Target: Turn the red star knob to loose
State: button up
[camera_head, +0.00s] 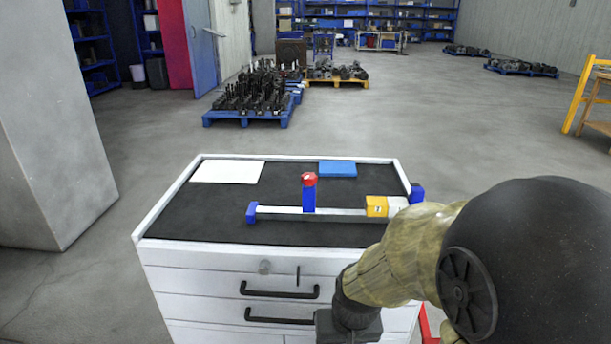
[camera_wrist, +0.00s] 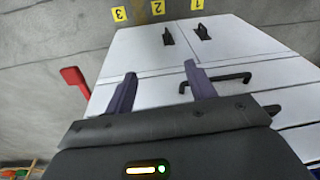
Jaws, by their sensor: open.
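The red star knob (camera_head: 309,179) sits on top of an upright blue post (camera_head: 309,198) on a pale metal rail (camera_head: 280,211) lying across the cabinet top. A yellow block (camera_head: 376,206) with a dark mark sits on the rail to the right of the post. How far the knob is turned cannot be told. My gripper is open and empty in the wrist view (camera_wrist: 160,82), its two fingers apart in front of the white cabinet's drawer side. The knob is not in the wrist view.
The white cabinet (camera_head: 220,258) has a black top with a raised rim. A white sheet (camera_head: 228,172) and a blue block (camera_head: 337,168) lie at its back. A black drawer handle (camera_wrist: 216,83) and yellow number tags (camera_wrist: 157,8) show in the wrist view.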

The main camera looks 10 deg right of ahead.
aim_at(303, 175)
jog(key=w+a+r+m+t+y, duration=0.25)
jog(key=w+r+m+y, duration=0.4)
jog(key=m, duration=1.05)
jog(key=w+d+r+m+t+y, duration=0.1)
jog(key=w+d+r+m+t, duration=0.3)
jog(key=r, duration=0.3)
jog(key=w+d+r+m+t+y, duration=0.1)
jog(key=w+d+r+m+t, duration=0.3)
jog(key=d+r+m+t, duration=0.2)
jog(key=shift+r+m+t+p, duration=0.45)
jog(key=shift+r+m, duration=0.15)
jog(key=shift+r, duration=0.1)
jog(key=shift+w+a, duration=0.1)
jog(key=shift+w, duration=0.05)
jog(key=x, duration=1.7)
jog(key=shift+w+a+b, duration=0.1)
jog(key=shift+a+b, duration=0.05)
jog(key=shift+b, duration=0.25)
jog(key=shift+c, duration=0.4)
